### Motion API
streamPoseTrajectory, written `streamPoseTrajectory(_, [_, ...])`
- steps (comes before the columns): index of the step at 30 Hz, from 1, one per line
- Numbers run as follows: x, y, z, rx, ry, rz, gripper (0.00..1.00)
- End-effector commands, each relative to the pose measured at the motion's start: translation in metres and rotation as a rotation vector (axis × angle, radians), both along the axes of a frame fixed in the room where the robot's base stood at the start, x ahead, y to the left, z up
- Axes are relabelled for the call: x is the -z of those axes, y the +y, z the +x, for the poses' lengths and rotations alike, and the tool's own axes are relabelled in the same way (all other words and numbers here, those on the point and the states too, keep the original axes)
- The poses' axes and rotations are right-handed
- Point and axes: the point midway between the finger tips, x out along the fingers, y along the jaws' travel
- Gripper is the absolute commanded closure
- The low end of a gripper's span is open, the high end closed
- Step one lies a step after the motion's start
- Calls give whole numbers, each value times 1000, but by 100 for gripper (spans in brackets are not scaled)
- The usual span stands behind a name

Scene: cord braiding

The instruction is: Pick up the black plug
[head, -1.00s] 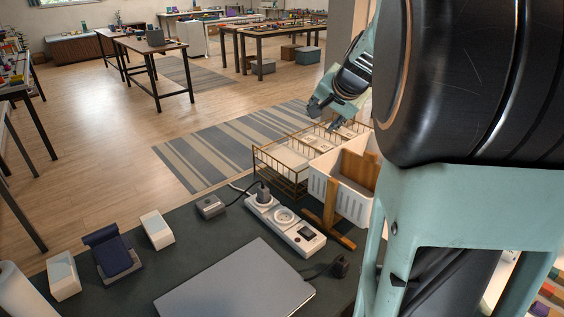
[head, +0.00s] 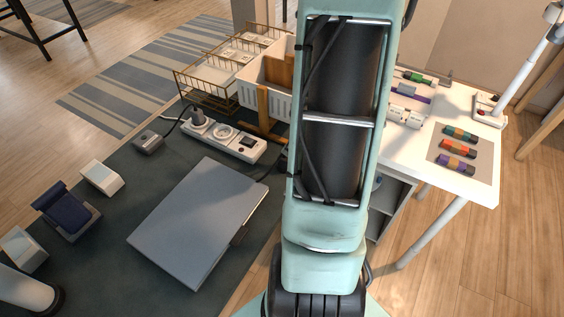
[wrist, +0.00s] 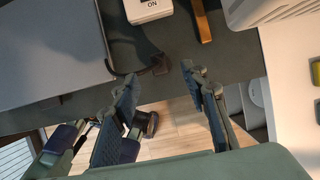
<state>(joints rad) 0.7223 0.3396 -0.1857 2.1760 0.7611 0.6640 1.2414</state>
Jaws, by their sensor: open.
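The black plug (wrist: 160,65) lies at the end of a black cord on the dark mat, close to the table edge, in the wrist view. In the head view my arm hides most of it, and only a dark bit (head: 283,161) shows at the arm's left side. My gripper (wrist: 161,76) is open and empty in the wrist view. Its two fingertips lie to the left and right of the plug in the picture, and I cannot tell the height between them. My arm hides the gripper in the head view.
A closed grey laptop (head: 198,222) lies left of the plug, with a white power strip (head: 237,145) behind it. A wooden stand (head: 266,115), a white bin (head: 252,92) and a wire rack (head: 203,88) stand further back. A white table (head: 455,119) with coloured pieces is on the right.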

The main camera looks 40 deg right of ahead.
Motion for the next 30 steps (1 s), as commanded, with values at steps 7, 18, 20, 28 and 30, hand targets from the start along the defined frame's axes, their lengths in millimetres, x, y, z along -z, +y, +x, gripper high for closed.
streamPoseTrajectory(7, [33, 5, 12, -2, 1, 0, 59])
streamPoseTrajectory(18, [76, 14, 22, -2, 1, 0, 59])
streamPoseTrajectory(20, [81, 15, 24, -4, 0, -2, 59])
streamPoseTrajectory(28, [84, 15, 27, -3, 0, -4, 59])
streamPoseTrajectory(30, [84, 15, 27, -3, 0, -4, 63])
